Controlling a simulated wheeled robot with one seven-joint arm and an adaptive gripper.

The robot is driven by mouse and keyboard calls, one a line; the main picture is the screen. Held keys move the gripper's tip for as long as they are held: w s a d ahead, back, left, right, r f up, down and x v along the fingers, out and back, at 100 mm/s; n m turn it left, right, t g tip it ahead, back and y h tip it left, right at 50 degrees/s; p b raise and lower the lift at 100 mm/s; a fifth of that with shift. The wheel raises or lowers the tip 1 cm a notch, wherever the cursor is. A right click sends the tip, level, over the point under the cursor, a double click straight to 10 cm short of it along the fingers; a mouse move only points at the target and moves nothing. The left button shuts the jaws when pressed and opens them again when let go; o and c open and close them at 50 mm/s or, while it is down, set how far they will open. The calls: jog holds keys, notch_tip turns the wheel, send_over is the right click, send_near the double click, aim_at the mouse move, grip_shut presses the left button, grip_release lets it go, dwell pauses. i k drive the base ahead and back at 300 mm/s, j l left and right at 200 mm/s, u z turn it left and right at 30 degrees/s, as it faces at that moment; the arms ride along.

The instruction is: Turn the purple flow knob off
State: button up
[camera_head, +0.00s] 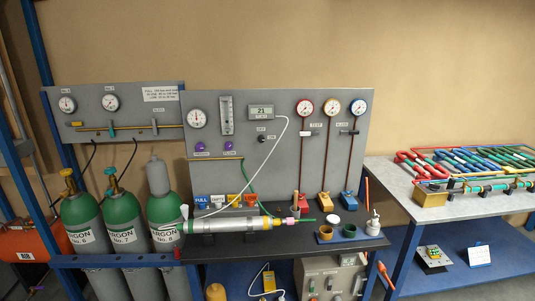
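Two small purple knobs show on the grey instrument panel (270,170), the left one (199,147) below a round gauge and the right one (229,146) below a vertical flow tube (227,115). Each has a small label under it, too small to read. Which way either knob is turned cannot be told at this size. Nothing stands in front of the knobs. My gripper is not in view.
A black bench (290,242) below the panel carries a long horizontal metal cylinder (230,225) and small cups. Green argon cylinders (122,216) stand left. A table (400,185) with coloured serpentine coils (470,160) stands right. A white cable hangs from the digital display (261,111).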

aim_at(228, 145)
jog(key=i+j+z, duration=0.1)
jog(key=i+j, duration=0.3)
jog(key=j, duration=0.25)
jog(key=i+j+z, duration=0.15)
jog(key=j, duration=0.15)
jog(key=i+j, duration=0.2)
jog(key=j, duration=0.15)
jog(key=i+j+z, duration=0.15)
jog(key=j, duration=0.2)
jog(key=i+j, duration=0.15)
jog(key=j, duration=0.2)
jog(key=i+j+z, duration=0.15)
jog(key=j, duration=0.25)
jog(key=i+j, duration=0.15)
jog(key=j, duration=0.2)
jog(key=z, duration=0.05)
